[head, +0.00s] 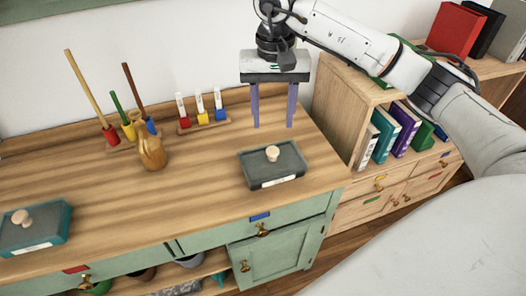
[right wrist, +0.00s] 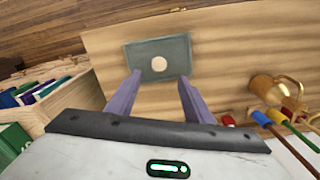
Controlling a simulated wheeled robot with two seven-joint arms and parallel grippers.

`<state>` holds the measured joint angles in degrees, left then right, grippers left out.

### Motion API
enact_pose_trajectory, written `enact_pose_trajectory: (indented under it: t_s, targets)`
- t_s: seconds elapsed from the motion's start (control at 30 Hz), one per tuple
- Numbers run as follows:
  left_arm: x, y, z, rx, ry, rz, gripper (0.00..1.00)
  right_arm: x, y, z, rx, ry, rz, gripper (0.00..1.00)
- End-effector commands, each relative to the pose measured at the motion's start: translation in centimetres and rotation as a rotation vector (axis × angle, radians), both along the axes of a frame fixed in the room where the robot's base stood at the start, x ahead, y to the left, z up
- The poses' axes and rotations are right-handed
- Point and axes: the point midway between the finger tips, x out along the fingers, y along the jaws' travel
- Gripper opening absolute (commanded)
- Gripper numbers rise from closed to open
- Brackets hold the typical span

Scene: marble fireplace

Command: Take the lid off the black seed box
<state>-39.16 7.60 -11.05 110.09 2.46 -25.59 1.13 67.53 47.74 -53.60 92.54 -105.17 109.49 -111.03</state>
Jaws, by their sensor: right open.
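The black seed box (head: 272,166) sits on the wooden cabinet top, right of centre, with its dark lid on and a pale round knob (head: 272,153) in the middle. A white label shows on its front. In the right wrist view the box (right wrist: 178,50) and its knob (right wrist: 158,64) lie beyond the fingertips. My right gripper (head: 272,127) is open and empty, pointing down above and behind the box, apart from it. A second box, teal with a dark lid (head: 35,228) and a pale knob, sits at the left front. My left gripper is not in view.
A brass jug (head: 151,152) stands left of centre, by a rack of coloured-handled tools (head: 110,134). A small rack of labelled vials (head: 202,118) stands at the back. A bookshelf (head: 343,105) rises at the right. The wooden top (head: 205,185) between the two boxes is clear.

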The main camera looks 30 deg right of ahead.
Motion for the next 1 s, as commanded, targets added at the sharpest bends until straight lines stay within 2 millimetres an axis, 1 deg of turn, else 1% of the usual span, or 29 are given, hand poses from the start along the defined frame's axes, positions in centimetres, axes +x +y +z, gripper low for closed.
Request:
enact_pose_trajectory:
  t_s: [0.03,0.1,0.2,0.43,0.6,0.7,0.8,1.0]
  targets:
    - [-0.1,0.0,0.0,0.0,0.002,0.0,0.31,-0.1,-0.1,-0.9,-0.002,0.006,0.001,0.47]
    - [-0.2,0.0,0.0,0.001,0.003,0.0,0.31,-0.1,0.0,-2.1,-0.001,0.006,0.002,0.47]
    - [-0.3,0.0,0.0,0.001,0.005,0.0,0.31,-0.1,0.1,-3.4,0.001,0.004,0.002,0.47]
    - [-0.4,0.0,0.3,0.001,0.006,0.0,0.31,-0.1,0.0,-5.3,0.003,0.005,0.002,0.47]
    - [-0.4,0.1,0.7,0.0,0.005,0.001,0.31,-0.1,-0.2,-7.9,0.005,0.005,0.002,0.47]
    - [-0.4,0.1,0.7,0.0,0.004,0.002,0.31,-0.1,-0.2,-9.1,0.004,0.005,0.001,0.47]
    - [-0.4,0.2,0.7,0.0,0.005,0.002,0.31,0.0,-0.2,-9.5,0.003,0.002,0.001,0.47]
    - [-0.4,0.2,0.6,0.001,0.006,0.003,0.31,0.0,-0.2,-9.6,0.004,0.001,0.002,0.47]
